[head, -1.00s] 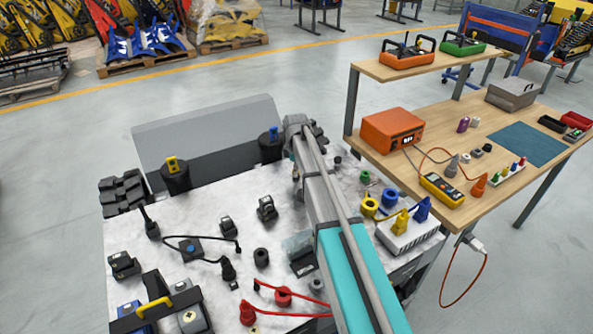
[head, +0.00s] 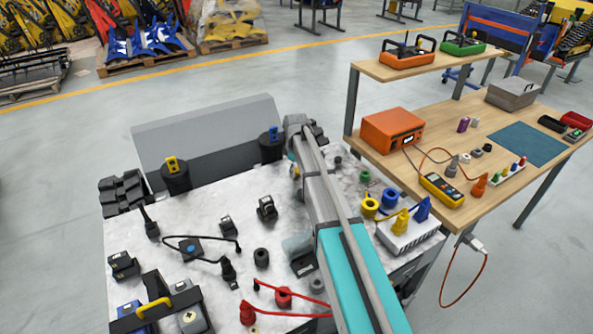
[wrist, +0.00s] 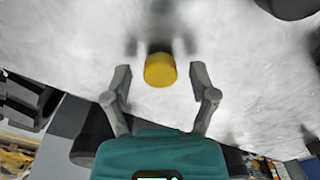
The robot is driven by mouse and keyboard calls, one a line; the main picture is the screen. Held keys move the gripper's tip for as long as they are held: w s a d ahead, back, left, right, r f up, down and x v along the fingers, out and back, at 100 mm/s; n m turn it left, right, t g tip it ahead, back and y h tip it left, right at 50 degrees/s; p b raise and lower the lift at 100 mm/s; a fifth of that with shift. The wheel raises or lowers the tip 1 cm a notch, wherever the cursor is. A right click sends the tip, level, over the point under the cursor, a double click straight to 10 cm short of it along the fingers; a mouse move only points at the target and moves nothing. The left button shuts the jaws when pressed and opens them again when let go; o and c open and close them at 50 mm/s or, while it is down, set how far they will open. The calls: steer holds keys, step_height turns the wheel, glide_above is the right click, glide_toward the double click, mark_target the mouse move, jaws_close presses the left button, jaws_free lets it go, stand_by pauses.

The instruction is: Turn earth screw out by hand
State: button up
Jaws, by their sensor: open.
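In the wrist view a yellow round-ended piece (wrist: 160,70), which may be the earth screw, stands out from a pale marbled plate (wrist: 75,45). My gripper (wrist: 160,76) is open, with one finger on each side of the yellow piece. A gap shows between it and each finger, so it is not clasped. The shaft behind the yellow end is blurred. In the head view my arm hides most of my gripper and the screw; only a small yellowish bit shows at the arm's left edge.
The carrier's plate (head: 205,205) bears several black fittings and cables, with a black post with a yellow top (head: 173,168) and one with a blue top (head: 270,140) along its back. A wooden bench (head: 440,120) with an orange instrument (head: 392,130) stands close on the right.

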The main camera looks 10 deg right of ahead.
steer(key=m, duration=0.6)
stand_by(0.4)
steer(key=m, duration=0.6)
steer(key=shift+m, duration=1.9)
steer(key=m, duration=0.9)
steer(key=shift+m, duration=0.3)
